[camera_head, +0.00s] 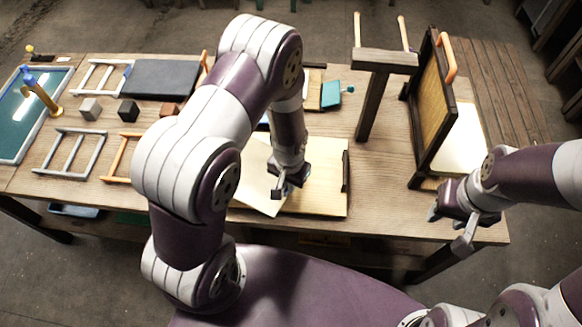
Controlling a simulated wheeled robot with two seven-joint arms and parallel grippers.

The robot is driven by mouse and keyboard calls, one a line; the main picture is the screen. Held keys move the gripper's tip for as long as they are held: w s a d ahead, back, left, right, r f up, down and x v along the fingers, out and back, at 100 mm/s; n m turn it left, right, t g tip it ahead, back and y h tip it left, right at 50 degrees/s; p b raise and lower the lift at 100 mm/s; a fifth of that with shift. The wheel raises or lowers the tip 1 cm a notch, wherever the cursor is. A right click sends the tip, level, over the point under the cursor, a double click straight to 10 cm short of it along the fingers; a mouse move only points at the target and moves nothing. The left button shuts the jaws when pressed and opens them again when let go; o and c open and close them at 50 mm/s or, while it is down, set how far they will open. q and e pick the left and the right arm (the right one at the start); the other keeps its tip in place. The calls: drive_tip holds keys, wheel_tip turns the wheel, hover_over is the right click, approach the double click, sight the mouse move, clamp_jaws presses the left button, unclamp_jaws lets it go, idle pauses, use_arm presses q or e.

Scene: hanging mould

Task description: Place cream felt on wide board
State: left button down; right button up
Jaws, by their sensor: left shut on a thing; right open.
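The cream felt (258,190) is a pale flat sheet at the middle front of the table. My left gripper (283,190) is shut on its right part. The felt lies at an angle over the wide board (322,178), a pale wooden board with a dark strip at its right edge. I cannot tell whether the felt touches the board. My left arm hides the felt's left part and the board's left side. My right gripper (450,228) is open and empty by the table's front right edge.
A framed mould (432,105) with an orange handle stands upright at the right, by a dark wooden post stand (383,62). At the left are a blue-framed screen (32,115), ladder-like frames (75,152), a dark slab (160,80) and small blocks (128,111). A teal item (332,93) lies behind the board.

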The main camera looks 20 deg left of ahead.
use_arm(q)
drive_tip(key=w+f, duration=0.1)
drive_tip(key=w, duration=0.1)
drive_tip(key=w+d+f, duration=0.1)
drive_tip(key=w, duration=0.1)
drive_tip(key=w+f, duration=0.1)
drive_tip(key=w, duration=0.1)
drive_tip(key=shift+d+f+p, duration=0.25)
drive_tip(key=shift+p, duration=0.15)
wheel_tip(320, 180, down, 4)
drive_tip(key=shift+r+p, duration=0.25)
drive_tip(key=shift+p, duration=0.35)
drive_tip(key=shift+d+f, duration=0.1)
drive_tip(key=shift+f, duration=0.4)
drive_tip(key=c, duration=1.3)
unclamp_jaws()
drive_tip(key=shift+o, duration=0.2)
drive_tip(key=shift+r, duration=0.1)
drive_tip(key=shift+r, duration=0.1)
